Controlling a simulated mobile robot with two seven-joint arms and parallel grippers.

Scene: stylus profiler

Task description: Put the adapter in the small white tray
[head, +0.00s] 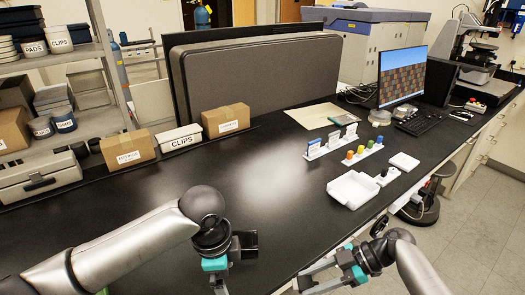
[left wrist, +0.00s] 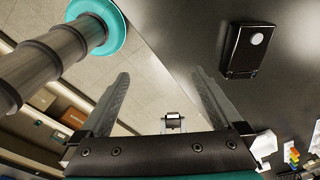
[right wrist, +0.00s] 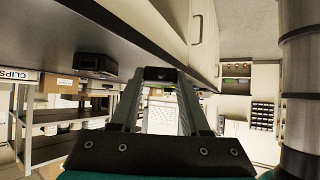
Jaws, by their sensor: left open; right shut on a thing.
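My right gripper (head: 312,280) is at the table's front edge. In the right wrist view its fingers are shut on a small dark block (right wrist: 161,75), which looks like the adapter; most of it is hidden. My left gripper (head: 226,272) is open and empty, its fingers wide apart in the left wrist view (left wrist: 165,95). A black box (left wrist: 247,50) with a pale round spot lies on the table beside it. The box also shows in the right wrist view (right wrist: 97,64). An open white tray (head: 352,190) sits on the table to the right, apart from both grippers.
A flat white piece (head: 404,161) and a small white block with a black knob (head: 387,176) are beside the tray. A rack of coloured caps (head: 362,152) stands behind. The table's middle is clear.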

